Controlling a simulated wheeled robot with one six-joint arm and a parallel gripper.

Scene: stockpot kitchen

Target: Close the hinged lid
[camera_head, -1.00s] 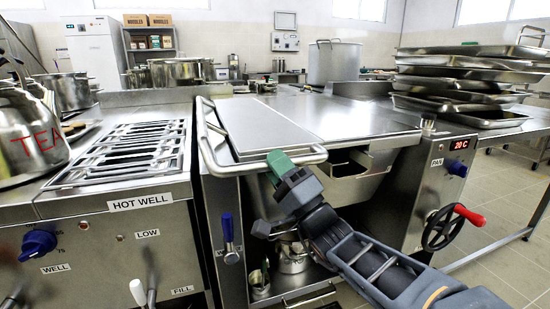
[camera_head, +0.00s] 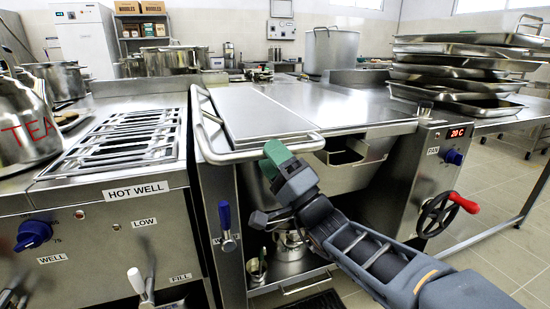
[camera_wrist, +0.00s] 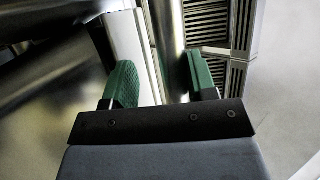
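The hinged lid (camera_head: 265,112) is a flat steel panel over the pan in the middle of the counter, with a tubular handle (camera_head: 235,157) along its left side and front. It lies about level with the worktop; whether it rests fully on the pan (camera_head: 335,180) I cannot tell. My gripper (camera_head: 278,152) reaches up from the lower right to the handle's front bar. In the wrist view its green fingertips (camera_wrist: 160,82) are apart, with a metal bar (camera_wrist: 170,50) between them. The bar is close to the right finger, with a gap at the left one.
A red-handled wheel (camera_head: 437,215) and control panel (camera_head: 455,150) are on the right. Stacked trays (camera_head: 465,75) stand at the back right. A blue-handled lever (camera_head: 226,220) hangs at the front.

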